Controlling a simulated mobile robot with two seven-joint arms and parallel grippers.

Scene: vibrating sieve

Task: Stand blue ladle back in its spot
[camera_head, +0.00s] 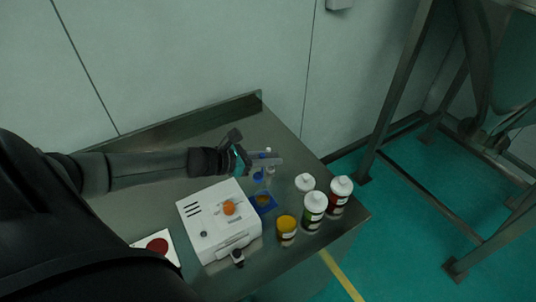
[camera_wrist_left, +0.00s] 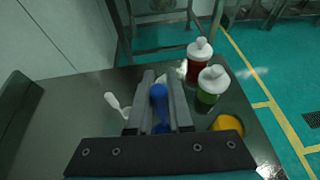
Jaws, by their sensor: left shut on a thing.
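The blue ladle (camera_wrist_left: 158,98) shows between the two fingers of my left gripper (camera_wrist_left: 160,92) in the left wrist view. In the head view my left gripper (camera_head: 265,160) is shut on the ladle's upper part (camera_head: 258,175), over the table beside the white machine. A blue piece (camera_head: 266,207) shows below on the table; I cannot tell whether it is a holder or part of the ladle. The gripper hides much of the ladle, and its lower end is unclear. My right gripper is not in view.
A white machine (camera_head: 208,222) with an orange knob stands left of the ladle. A yellow-lidded jar (camera_head: 286,228), a green bottle (camera_head: 313,212) and a red bottle (camera_head: 338,197) stand to the right. A white spoon-like thing (camera_wrist_left: 113,101) is nearby. The back of the metal table (camera_head: 190,140) is clear.

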